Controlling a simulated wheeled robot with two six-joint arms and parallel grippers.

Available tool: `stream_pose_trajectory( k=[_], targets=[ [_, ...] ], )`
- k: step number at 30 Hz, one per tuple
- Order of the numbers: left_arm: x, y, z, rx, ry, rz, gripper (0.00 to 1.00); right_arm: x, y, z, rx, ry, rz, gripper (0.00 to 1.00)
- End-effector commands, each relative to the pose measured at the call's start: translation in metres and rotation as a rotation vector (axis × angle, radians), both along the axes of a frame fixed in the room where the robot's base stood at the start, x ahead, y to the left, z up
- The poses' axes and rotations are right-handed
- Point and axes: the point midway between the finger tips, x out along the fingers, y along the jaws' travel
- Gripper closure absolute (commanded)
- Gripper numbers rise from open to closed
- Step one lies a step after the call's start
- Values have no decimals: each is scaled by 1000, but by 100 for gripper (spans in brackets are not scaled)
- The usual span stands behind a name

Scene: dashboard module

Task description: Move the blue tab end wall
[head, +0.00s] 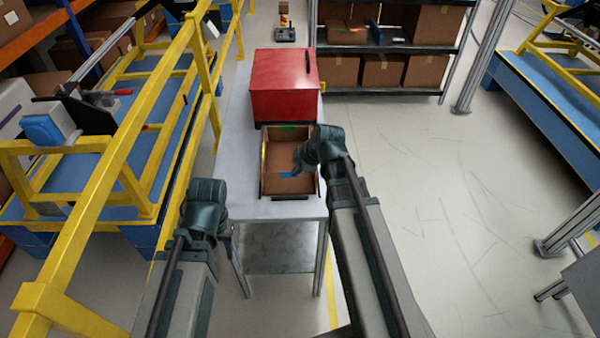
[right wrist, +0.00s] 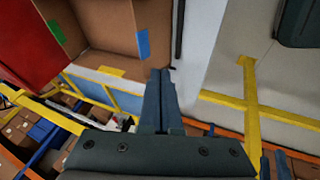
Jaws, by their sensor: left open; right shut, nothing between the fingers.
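A brown open-topped box (head: 264,170) sticks out like a drawer from the front of a red case (head: 285,85) on the table. The wall with the blue tab (head: 288,174) is at its near end; in the right wrist view the blue tab (right wrist: 143,43) shows on brown board. A green tab (head: 288,127) marks the far end. My right gripper (head: 299,165) is shut and empty, over the right side of the box; its fingers (right wrist: 161,92) appear close to the blue tab, but I cannot tell whether they touch. My left gripper (head: 205,192) is open, left of the table's front corner, its fingertips unclear.
The grey table (head: 240,130) has bare room left of the box. Yellow railing (head: 95,215) runs along the left side, near my left arm. A shelf with cartons (head: 385,70) stands behind. The floor (head: 450,190) at right is clear.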

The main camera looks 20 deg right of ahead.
Motion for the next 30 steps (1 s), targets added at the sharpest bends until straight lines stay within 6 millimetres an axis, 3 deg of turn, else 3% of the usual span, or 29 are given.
stream_pose_trajectory(
  k=[1, 11, 18, 30],
  targets=[
    [0, 0, -15, 0, 0, 0, 50, 5, 2, -15, 0, 0, 1, 100],
    [0, 0, -59, 0, 0, 0, 50, 30, 12, -59, 1, 0, 0, 100],
    [0, 0, -69, 0, 0, 0, 50, 58, 2, -69, 0, 0, -1, 100],
    [0, 0, -68, 0, 0, 0, 50, 59, 2, -68, 1, 2, 0, 100]
  ],
)
